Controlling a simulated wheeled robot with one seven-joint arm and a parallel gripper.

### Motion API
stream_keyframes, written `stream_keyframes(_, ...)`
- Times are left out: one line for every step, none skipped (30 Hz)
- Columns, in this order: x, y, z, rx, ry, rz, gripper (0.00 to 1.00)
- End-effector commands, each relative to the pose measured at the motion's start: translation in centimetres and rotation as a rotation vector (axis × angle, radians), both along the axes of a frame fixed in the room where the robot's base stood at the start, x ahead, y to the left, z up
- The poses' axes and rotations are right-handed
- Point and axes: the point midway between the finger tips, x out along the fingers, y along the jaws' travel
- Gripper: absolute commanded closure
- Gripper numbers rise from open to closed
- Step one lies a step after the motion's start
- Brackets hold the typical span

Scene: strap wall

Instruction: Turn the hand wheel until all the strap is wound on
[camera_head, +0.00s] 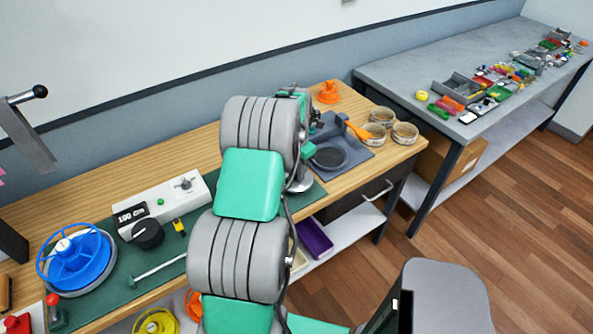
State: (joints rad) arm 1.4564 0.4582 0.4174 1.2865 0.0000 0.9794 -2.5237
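A blue spoked wheel (76,258) with a pale hub lies on the bench at the lower left, on a grey round base. It may be the hand wheel, but I cannot tell for sure. A grey flat piece (28,140) hangs at the left edge, below a metal rod with a black ball knob (40,91). I cannot tell whether it is the strap, and no other strap shows clearly. My arm rises through the middle of the view, to the right of the blue wheel. Its links hide its end, so I cannot make out my gripper's fingers.
A white control box (160,203) with a black knob (148,234) sits on the green mat (125,282). A grey tray (352,158) and several round bowls (405,133) stand at the bench's right end. A grey table (400,75) holds small parts.

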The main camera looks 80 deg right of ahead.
Motion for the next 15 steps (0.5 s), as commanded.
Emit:
stream_keyframes(0.0, 0.0, 0.01, 0.0, 0.0, 0.0, 0.8)
stream_keyframes(0.0, 0.0, 0.02, 0.0, 0.0, 0.0, 0.82)
stream_keyframes(0.0, 0.0, 0.02, 0.0, 0.0, 0.0, 0.86)
stream_keyframes(0.0, 0.01, 0.02, 0.0, 0.0, 0.0, 0.88)
stream_keyframes(0.0, 0.0, 0.02, 0.0, 0.0, 0.0, 0.91)
stream_keyframes(0.0, 0.0, 0.02, 0.0, 0.0, 0.0, 0.94)
stream_keyframes(0.0, 0.0, 0.03, 0.0, 0.0, 0.0, 0.96)
stream_keyframes(0.01, 0.0, 0.03, 0.0, 0.0, 0.0, 0.99)
stream_keyframes(0.0, 0.01, 0.03, 0.0, 0.0, 0.0, 1.0)
stream_keyframes(0.01, 0.0, 0.03, 0.0, 0.0, 0.0, 1.0)
stream_keyframes(0.01, 0.0, 0.03, 0.0, 0.0, 0.0, 1.0)
stream_keyframes(0.0, 0.01, 0.03, 0.0, 0.0, 0.0, 1.0)
stream_keyframes(0.01, 0.0, 0.03, 0.0, 0.0, 0.0, 1.0)
stream_keyframes(0.01, 0.0, 0.04, 0.0, 0.0, 0.0, 1.0)
stream_keyframes(0.0, 0.0, 0.04, 0.0, 0.0, 0.0, 1.0)
